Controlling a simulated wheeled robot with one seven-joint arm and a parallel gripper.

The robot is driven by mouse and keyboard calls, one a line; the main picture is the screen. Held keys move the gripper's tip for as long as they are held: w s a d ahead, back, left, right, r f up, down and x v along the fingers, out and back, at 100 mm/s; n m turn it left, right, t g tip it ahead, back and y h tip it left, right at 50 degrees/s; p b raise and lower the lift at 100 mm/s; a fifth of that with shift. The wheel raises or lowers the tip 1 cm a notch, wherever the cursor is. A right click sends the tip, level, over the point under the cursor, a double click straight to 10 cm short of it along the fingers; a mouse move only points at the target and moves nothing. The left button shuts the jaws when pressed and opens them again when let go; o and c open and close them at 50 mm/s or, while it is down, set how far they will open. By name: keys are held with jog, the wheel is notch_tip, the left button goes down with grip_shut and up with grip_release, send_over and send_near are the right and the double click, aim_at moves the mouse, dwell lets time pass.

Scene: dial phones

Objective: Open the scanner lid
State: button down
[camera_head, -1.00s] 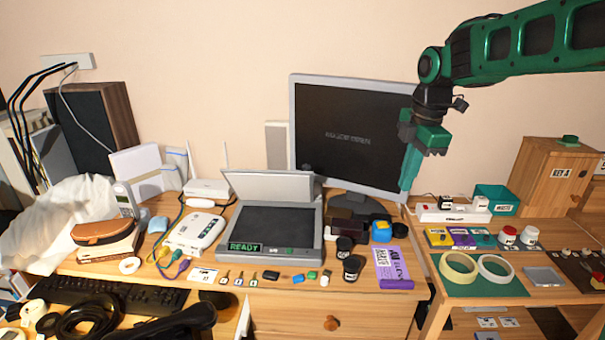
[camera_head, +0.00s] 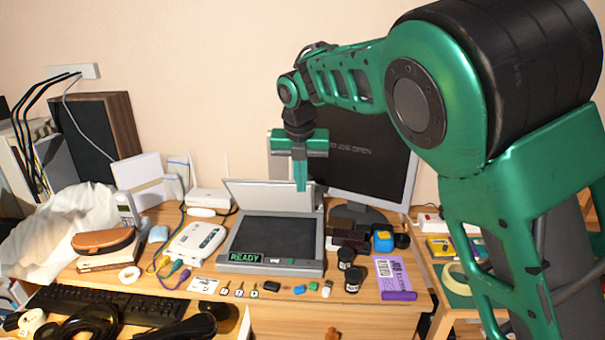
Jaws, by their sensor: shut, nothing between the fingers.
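The flatbed scanner (camera_head: 273,245) sits on the wooden desk with a dark glass bed and a green READY label (camera_head: 246,257) on its front. Its pale lid (camera_head: 262,196) stands raised along the back edge, tilted up from the bed. My gripper (camera_head: 301,188) is shut and empty, pointing down. It shows in front of the right part of the lid, its tips close to the lid's upper right area. I cannot tell whether it touches the lid.
A monitor (camera_head: 375,150) stands behind and to the right. A white router-like box (camera_head: 196,241) lies to the left of the scanner. Dark jars (camera_head: 353,279), a blue-yellow item (camera_head: 383,241) and a purple booklet (camera_head: 393,275) are to the right. Small items line the front edge.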

jog(key=w, duration=0.1)
jog(key=w+f, duration=0.1)
jog(key=w, duration=0.1)
jog(key=w+f, duration=0.1)
jog(key=shift+w+d+f, duration=0.15)
jog(key=shift+w+f, duration=0.1)
jog(key=shift+w, duration=0.05)
dwell(0.4)
